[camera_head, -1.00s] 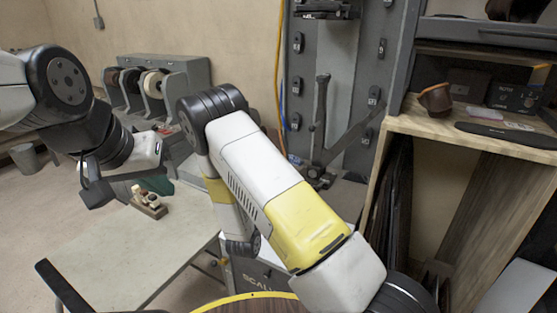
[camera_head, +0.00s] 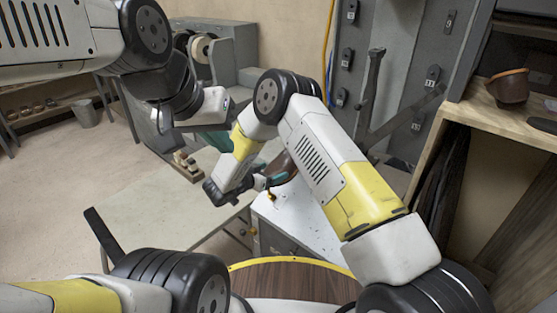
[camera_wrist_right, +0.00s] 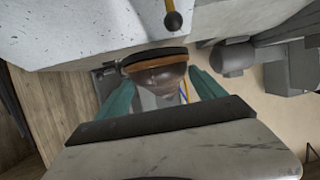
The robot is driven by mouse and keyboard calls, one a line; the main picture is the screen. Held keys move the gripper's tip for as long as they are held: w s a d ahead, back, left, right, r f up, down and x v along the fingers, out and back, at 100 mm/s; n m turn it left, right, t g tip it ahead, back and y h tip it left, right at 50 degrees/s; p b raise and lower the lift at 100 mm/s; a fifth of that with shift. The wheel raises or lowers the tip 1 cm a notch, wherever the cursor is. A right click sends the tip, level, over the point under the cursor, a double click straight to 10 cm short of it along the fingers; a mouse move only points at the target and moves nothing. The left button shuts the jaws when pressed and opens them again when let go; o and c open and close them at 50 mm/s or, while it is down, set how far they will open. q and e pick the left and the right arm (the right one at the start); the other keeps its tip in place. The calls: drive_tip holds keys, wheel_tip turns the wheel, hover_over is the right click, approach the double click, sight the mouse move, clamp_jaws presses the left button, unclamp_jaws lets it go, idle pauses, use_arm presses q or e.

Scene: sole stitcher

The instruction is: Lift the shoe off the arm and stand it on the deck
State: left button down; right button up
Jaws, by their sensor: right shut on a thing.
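A brown shoe (camera_head: 284,165) is partly hidden behind my right arm in the head view. My right gripper (camera_head: 276,179) is shut on it, with one teal finger showing. In the right wrist view the shoe (camera_wrist_right: 155,68) sits between the two teal fingers of this gripper (camera_wrist_right: 160,82), its tan sole edge toward the white speckled deck (camera_wrist_right: 80,30). The deck (camera_head: 305,218) also shows below the shoe in the head view. I cannot tell whether the sole touches it.
A dark upright post (camera_head: 372,95) with a slanted bar stands behind. A black knob lever (camera_wrist_right: 173,21) is close to the shoe. The pale bench (camera_head: 140,205) at left is mostly clear.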

drive_tip(key=w+d, duration=0.3)
drive_tip(key=w, duration=0.2)
drive_tip(key=w+d+f, duration=0.1)
drive_tip(key=w+d, duration=0.6)
drive_tip(key=w, duration=0.2)
drive_tip(key=shift+w+d+f, duration=0.15)
drive_tip(key=shift+w+d, duration=0.15)
drive_tip(key=shift+f, duration=0.1)
drive_tip(key=shift+w+d+f, duration=0.15)
drive_tip(key=shift+w+f, duration=0.05)
drive_tip(key=shift+f, duration=0.3)
drive_tip(key=shift+w+d+f, duration=0.15)
drive_tip(key=shift+w+f, duration=0.05)
drive_tip(key=shift+f, duration=0.4)
drive_tip(key=shift+f, duration=0.75)
